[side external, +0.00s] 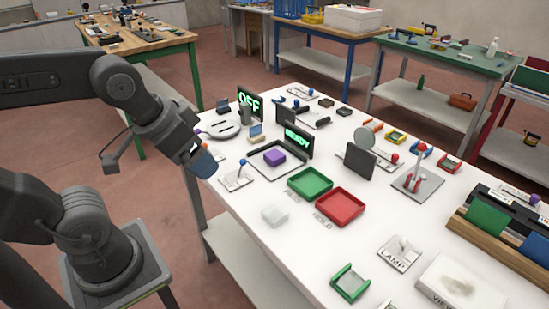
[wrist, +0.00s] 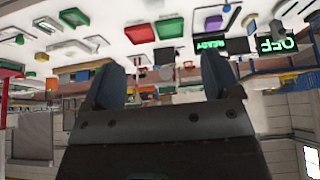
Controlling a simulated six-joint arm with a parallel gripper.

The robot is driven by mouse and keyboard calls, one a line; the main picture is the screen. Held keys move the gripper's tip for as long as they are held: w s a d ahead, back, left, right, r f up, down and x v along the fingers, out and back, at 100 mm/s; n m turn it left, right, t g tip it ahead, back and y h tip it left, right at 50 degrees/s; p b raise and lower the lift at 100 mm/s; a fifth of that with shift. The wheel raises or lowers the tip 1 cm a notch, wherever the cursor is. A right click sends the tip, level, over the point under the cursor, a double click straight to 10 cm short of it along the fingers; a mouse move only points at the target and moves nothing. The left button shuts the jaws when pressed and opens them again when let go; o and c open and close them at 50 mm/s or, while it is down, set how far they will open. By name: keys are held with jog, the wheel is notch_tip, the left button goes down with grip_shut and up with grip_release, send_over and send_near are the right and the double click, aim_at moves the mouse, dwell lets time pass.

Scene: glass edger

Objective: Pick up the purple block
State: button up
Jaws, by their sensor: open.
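The purple block (side external: 275,158) lies in a shallow grey tray (side external: 263,169) on the white table, in front of the READY display. In the wrist view a small purple shape (wrist: 226,8), apparently the block, shows at the top edge. My gripper (side external: 203,163) is at the table's left edge, to the left of the block and apart from it. In the wrist view its two blue fingers (wrist: 163,78) stand wide apart with nothing held between them.
A green tray (side external: 310,183) and a red tray (side external: 340,206) lie in front and to the right of the block. The READY display (side external: 297,142) stands close behind it. A small lever plate (side external: 236,178) lies between my gripper and the block's tray.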

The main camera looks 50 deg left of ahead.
jog(key=m+g, duration=0.6)
jog(key=m, duration=1.2)
send_over(274, 154)
jog(key=f, duration=1.7)
jog(key=shift+w+d+f, duration=0.15)
jog(key=shift+w+f, duration=0.1)
jog(key=shift+w, duration=0.15)
jog(key=f, duration=0.4)
jog(key=shift+s, duration=0.4)
jog(key=shift+f, duration=0.6)
